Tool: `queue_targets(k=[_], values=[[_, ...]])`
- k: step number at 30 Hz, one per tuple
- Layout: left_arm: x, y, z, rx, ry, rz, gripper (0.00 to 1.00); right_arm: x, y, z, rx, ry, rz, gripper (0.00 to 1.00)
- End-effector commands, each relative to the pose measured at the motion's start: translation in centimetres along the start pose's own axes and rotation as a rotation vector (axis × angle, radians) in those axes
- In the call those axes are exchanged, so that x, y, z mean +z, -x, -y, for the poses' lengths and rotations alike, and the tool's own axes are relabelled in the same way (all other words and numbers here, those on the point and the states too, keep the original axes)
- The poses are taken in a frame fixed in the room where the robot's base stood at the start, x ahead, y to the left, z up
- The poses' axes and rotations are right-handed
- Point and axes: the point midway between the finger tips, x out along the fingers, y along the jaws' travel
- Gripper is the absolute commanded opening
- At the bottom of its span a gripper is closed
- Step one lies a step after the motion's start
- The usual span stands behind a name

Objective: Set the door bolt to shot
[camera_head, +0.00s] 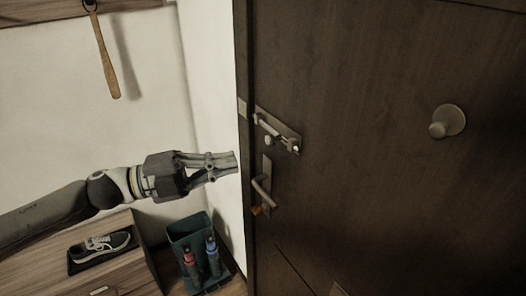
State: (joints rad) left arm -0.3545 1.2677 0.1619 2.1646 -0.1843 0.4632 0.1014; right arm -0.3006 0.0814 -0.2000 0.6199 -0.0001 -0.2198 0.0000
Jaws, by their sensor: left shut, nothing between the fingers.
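The door bolt (277,130) is a metal slide bolt on a plate, mounted near the left edge of the dark wooden door (360,150). A small knob hangs below its bar. I cannot tell from here how far the bar reaches toward the frame. My left gripper (236,162) comes in from the left, with its fingers together and empty. Its fingertips show just left of the door's edge, below and left of the bolt, apart from it in the picture. My right gripper is not in view.
A door handle (262,187) with an orange tag or key (256,211) sits below the bolt. A round knob (446,122) is at the right. Below my arm are a wooden cabinet (125,275) with a shoe (101,246) and a bin (189,229) with bottles. A shoehorn (105,55) hangs upper left.

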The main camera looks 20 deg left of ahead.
Motion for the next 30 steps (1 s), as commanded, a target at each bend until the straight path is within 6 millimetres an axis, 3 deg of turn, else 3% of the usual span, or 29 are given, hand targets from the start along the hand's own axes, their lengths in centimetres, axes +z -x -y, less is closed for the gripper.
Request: queue_targets(k=[13, 15, 30], values=[[-0.1, -1.9, -0.2, -0.008, -0.011, -0.002, 0.0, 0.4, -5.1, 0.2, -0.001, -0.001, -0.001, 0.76], [-0.3, -2.2, 0.5, -0.013, -0.007, -0.004, 0.0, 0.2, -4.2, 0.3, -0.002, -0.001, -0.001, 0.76], [-0.3, -4.2, 0.0, -0.011, 0.003, -0.009, 0.0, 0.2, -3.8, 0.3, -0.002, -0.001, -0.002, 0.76]])
